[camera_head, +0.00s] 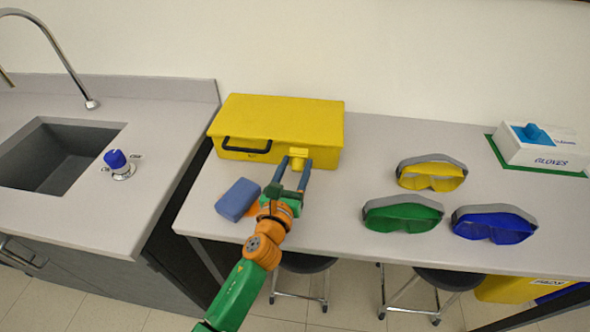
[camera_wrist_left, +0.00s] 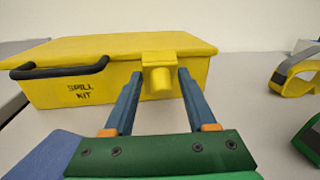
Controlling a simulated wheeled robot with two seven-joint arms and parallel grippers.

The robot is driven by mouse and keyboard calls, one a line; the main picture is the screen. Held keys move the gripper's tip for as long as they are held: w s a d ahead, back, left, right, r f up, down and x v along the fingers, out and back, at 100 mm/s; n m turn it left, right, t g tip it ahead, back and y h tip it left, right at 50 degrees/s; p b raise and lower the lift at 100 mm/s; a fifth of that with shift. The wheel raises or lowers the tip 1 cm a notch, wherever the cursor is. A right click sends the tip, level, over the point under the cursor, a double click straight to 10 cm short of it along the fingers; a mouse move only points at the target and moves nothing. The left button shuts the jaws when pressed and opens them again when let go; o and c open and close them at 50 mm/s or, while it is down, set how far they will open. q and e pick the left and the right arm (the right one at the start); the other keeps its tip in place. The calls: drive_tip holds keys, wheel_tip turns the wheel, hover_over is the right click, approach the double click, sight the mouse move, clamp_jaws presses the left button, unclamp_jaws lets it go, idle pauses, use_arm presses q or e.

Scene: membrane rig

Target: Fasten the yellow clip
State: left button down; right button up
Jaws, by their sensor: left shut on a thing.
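The yellow clip (camera_head: 298,152) is on the front of the yellow spill kit case (camera_head: 276,112), near its right end. In the left wrist view the clip (camera_wrist_left: 160,62) is a plate at the lid edge with a block below it. The lid of the case lies down. My left gripper (camera_head: 292,166) reaches the clip from the front. In the left wrist view its blue fingers (camera_wrist_left: 157,80) stand on both sides of the clip's block, shut on it. Whether the clip is latched I cannot tell. My right gripper is not in view.
A black handle (camera_head: 246,146) is on the case front. A blue sponge-like block (camera_head: 238,199) lies left of my gripper. Yellow (camera_head: 432,178), green (camera_head: 402,218) and blue goggles (camera_head: 494,229) lie to the right. A glove box (camera_head: 540,150) stands at the far right, a sink (camera_head: 60,158) at left.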

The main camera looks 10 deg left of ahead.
use_arm(q)
drive_tip(key=shift+w+r+p, duration=0.35)
drive_tip(key=shift+w+r, duration=0.3)
drive_tip(key=shift+r, duration=0.3)
drive_tip(key=c, duration=0.6)
unclamp_jaws()
drive_tip(key=shift+s, duration=0.5)
drive_tip(key=s, duration=0.6)
drive_tip(key=shift+a, duration=0.4)
drive_tip(key=shift+s, duration=0.4)
drive_tip(key=shift+w, duration=0.15)
